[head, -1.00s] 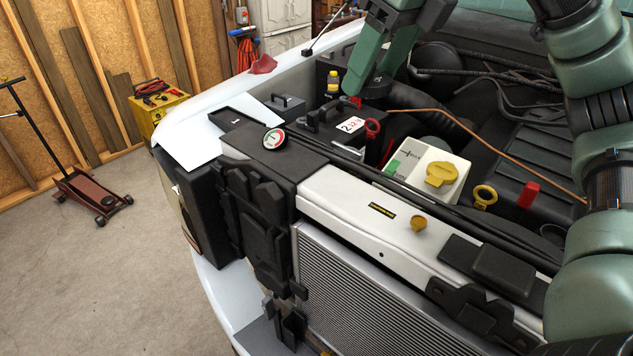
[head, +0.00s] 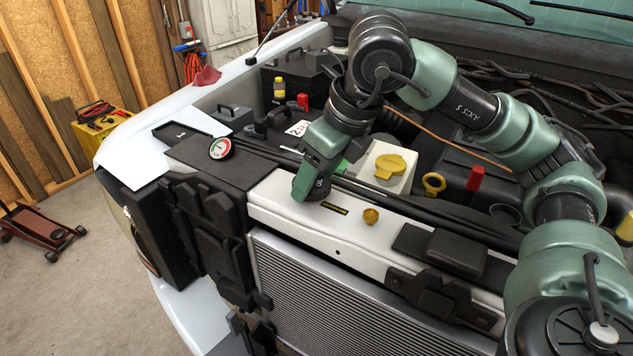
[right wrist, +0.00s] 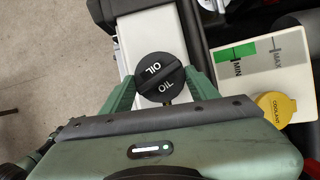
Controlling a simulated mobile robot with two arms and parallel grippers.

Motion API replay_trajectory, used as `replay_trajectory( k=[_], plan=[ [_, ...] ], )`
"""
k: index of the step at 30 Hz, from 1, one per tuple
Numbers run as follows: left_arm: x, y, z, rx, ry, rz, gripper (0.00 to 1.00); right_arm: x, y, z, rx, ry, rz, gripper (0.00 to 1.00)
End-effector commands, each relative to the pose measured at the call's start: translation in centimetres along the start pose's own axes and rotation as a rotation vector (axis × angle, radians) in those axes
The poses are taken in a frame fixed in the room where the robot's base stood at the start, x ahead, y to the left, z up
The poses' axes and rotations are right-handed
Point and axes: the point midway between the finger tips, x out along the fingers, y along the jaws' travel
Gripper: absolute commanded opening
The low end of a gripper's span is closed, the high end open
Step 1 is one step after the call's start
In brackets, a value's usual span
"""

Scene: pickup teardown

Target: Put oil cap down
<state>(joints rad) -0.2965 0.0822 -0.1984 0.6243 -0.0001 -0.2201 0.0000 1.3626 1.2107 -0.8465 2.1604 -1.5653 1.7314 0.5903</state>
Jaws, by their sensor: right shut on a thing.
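The oil cap (right wrist: 160,78) is round and black with "OIL" lettering and shows in the right wrist view. My right gripper (right wrist: 162,86) is shut on it, a green finger on either side. In the head view my right gripper (head: 309,190) points down at the left part of the white panel (head: 275,192) above the radiator. I cannot tell whether the cap touches the panel. My left gripper is not in view.
A round gauge (head: 220,148) lies on the black cover to the left. A white sheet (head: 135,160) lies further left.

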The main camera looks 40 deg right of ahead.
Motion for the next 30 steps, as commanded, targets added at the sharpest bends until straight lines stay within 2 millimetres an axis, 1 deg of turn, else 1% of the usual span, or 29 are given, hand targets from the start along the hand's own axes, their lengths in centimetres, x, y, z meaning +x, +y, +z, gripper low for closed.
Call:
replay_trajectory(
  k=[1, 4, 12, 17, 18, 19, 20, 30],
  plan=[
    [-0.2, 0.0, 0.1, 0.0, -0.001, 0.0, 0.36, 0.6, -0.1, -0.3, 0.001, 0.003, -0.001, 0.2],
    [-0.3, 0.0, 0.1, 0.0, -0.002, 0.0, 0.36, 1.6, 0.0, -0.7, 0.0, 0.002, 0.0, 0.2],
    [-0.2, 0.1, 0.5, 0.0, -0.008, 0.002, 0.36, 1.8, 0.0, -0.7, 0.0, -0.002, 0.0, 0.2],
    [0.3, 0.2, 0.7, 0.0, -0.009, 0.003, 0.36, 2.2, 0.0, -0.9, 0.0, -0.001, 0.0, 0.2],
    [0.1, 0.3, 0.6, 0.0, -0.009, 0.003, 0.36, 2.0, 0.0, -0.8, 0.0, -0.001, 0.0, 0.71],
    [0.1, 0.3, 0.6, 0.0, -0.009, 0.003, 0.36, 2.0, 0.0, -0.8, 0.0, -0.001, 0.0, 0.79],
    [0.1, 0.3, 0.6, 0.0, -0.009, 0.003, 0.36, 2.0, 0.0, -0.8, 0.0, -0.001, 0.0, 0.81],
    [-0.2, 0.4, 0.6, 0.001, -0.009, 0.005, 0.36, 1.8, 0.0, -0.8, 0.0, -0.001, 0.0, 0.81]
  ],
)
